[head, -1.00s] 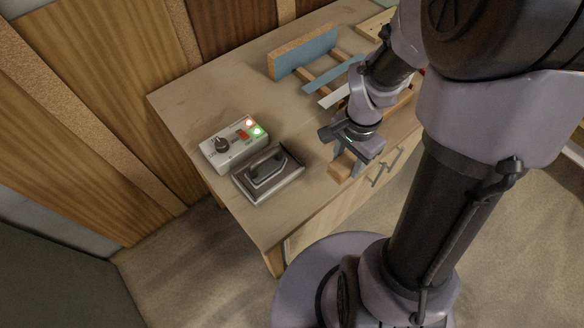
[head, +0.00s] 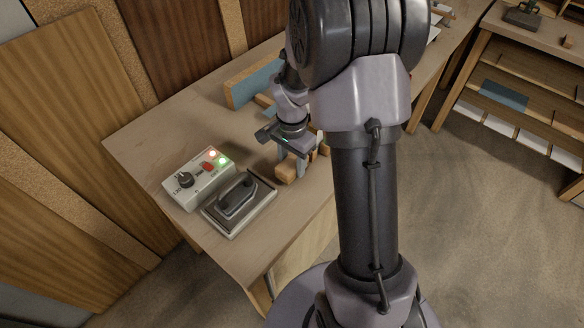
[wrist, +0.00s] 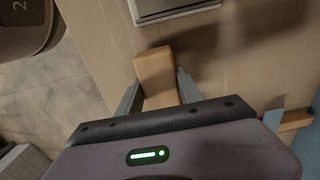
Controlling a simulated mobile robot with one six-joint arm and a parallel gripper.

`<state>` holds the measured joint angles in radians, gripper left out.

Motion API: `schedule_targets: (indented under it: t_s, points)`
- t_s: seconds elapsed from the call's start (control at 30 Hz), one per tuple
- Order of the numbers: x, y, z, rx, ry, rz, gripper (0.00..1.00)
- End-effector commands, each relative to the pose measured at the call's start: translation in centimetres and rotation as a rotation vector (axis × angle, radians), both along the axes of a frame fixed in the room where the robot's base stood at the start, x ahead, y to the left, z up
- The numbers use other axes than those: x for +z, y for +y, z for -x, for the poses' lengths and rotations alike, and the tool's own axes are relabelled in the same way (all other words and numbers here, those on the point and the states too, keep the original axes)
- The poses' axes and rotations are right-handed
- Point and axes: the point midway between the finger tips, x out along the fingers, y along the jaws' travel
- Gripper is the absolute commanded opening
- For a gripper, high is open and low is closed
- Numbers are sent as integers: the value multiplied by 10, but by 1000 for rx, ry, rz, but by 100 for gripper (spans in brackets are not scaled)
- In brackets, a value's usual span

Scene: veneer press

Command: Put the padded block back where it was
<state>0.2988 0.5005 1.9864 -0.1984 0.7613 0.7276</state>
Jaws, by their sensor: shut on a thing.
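A tan block (head: 287,172), which I take to be the padded block, is held between the fingers of my gripper (head: 292,163). It is near the front edge of the workbench, right of the iron. In the wrist view the block (wrist: 155,72) sticks out beyond both grey fingers (wrist: 158,92), one on each side. My gripper is shut on it. No padding can be made out on its visible faces. Whether it touches the bench top is unclear.
The iron on its plate (head: 238,200) and a control box (head: 197,178) with lit lamps stand left of my gripper. A blue-faced board (head: 254,84) stands behind. My arm hides the bench's right part. A second bench (head: 490,55) stands at the right. The bench's left end (head: 150,140) is clear.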

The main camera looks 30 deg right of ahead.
Motion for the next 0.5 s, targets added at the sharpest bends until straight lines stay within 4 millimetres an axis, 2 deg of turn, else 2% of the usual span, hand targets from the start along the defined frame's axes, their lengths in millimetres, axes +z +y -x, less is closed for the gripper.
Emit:
schedule_targets:
  t_s: [0.03,0.37,0.4,0.5]
  points:
    - [-13,0,0,1,1,0,0]
    - [-15,0,0,1,-1,1,0]
    - [-15,0,0,1,-1,1,45]
    - [-14,0,0,1,-1,1,65]
